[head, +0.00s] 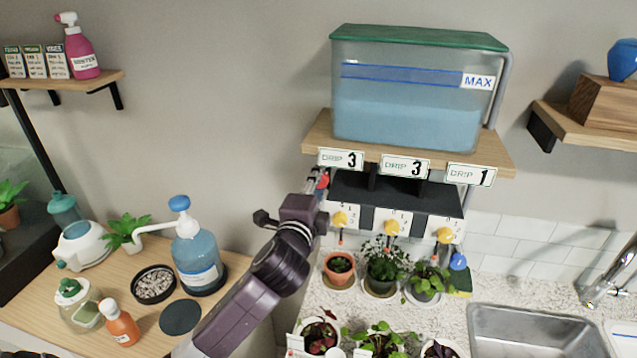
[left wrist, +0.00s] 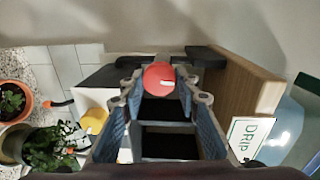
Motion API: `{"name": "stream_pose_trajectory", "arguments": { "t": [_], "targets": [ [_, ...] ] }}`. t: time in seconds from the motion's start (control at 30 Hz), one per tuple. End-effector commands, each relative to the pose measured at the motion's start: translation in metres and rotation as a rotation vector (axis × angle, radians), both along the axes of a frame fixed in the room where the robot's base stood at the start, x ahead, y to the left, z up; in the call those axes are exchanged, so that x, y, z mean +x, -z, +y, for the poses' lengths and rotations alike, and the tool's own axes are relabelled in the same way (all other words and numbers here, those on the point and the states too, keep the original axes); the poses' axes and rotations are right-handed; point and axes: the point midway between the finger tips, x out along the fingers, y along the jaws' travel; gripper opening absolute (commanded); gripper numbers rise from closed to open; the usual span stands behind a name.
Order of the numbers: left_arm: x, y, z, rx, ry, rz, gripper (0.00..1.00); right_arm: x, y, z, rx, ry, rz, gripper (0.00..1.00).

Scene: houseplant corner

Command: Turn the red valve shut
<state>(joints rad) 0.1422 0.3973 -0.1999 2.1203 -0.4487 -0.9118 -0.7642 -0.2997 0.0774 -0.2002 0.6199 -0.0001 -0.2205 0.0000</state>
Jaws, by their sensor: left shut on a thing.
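The red valve (head: 323,181) is mostly hidden by my left gripper (head: 316,183), just below the left end of the tank shelf. In the left wrist view the round red knob of the valve (left wrist: 160,77) sits between the fingertips of my left gripper (left wrist: 161,90). The fingers are shut on it. How far the valve is turned cannot be told from these views. My right gripper is in neither view.
A water tank (head: 405,112) stands on a wooden shelf (head: 316,138) with several drip labels. Below are yellow drip knobs (head: 392,228) and potted plants (head: 381,270). The sink (head: 535,335) is at the right. A wooden table (head: 30,312) with bottles is at the left.

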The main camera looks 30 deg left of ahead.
Motion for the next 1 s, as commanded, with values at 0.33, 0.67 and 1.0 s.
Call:
{"name": "stream_pose_trajectory", "arguments": {
  "t": [0.33, 0.67, 1.0],
  "targets": [
    [-0.0005, 0.0033, 0.0, -0.11, -0.001, -0.022, 0.05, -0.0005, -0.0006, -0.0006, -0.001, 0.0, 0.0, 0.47],
    [-0.0004, 0.0039, 0.0001, -0.124, -0.001, -0.023, 0.05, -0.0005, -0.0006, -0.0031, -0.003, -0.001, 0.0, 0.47],
    [-0.0004, 0.0034, 0.0001, -0.123, -0.001, -0.025, 0.47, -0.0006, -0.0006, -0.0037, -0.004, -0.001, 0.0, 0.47]
  ]
}}
